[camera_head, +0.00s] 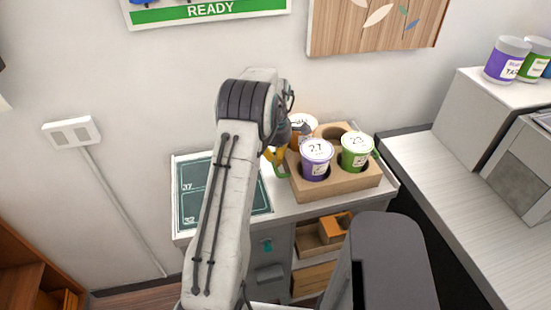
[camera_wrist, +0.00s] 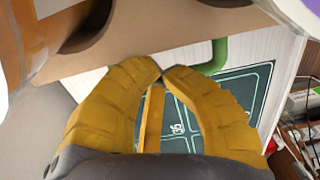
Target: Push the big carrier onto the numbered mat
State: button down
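The big carrier (camera_head: 340,185) is a tan cardboard block on the right of the white cabinet top. It holds a purple cup (camera_head: 316,160), a green cup (camera_head: 356,152) and an orange cup (camera_head: 302,123); one back hole looks empty. The dark green numbered mat (camera_head: 192,180) lies left of it, partly hidden by my arm. My gripper (camera_head: 272,155) is at the carrier's left side. In the wrist view its yellow fingertips (camera_wrist: 163,75) nearly meet with nothing seen between them, close to the carrier's wall (camera_wrist: 165,52); contact is unclear. The mat (camera_wrist: 258,80) shows beyond the fingers.
A green bar (camera_wrist: 219,55) shows beside the carrier's wall. A white counter (camera_head: 425,190) with a machine (camera_head: 500,150) and several cups stands to the right. The cabinet's open shelf (camera_head: 318,240) holds small boxes. A wall stands behind the cabinet.

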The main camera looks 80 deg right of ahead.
jog(key=shift+w+a+f, duration=0.3)
jog(key=shift+f, duration=0.15)
jog(key=w+a+b, duration=0.1)
jog(key=w+a, duration=0.3)
jog(key=w, duration=0.6)
jog(key=w+a+b, duration=0.1)
jog(key=w+a, duration=0.3)
jog(key=w, duration=0.7)
jog(key=w+a+b, duration=0.2)
jog(key=w+a, duration=0.3)
jog(key=w, duration=0.6)
jog(key=shift+w+r, duration=0.1)
jog(key=shift+w+a+r+p, duration=0.15)
jog(key=shift+w+r+p, duration=0.1)
jog(key=shift+r+p, duration=0.35)
jog(key=shift+r, duration=0.1)
jog(key=w+a+b, duration=0.1)
jog(key=w+a, duration=0.3)
jog(key=w, duration=0.6)
jog(key=shift+w+b, duration=0.35)
jog(key=shift+b, duration=0.05)
jog(key=shift+r, duration=0.1)
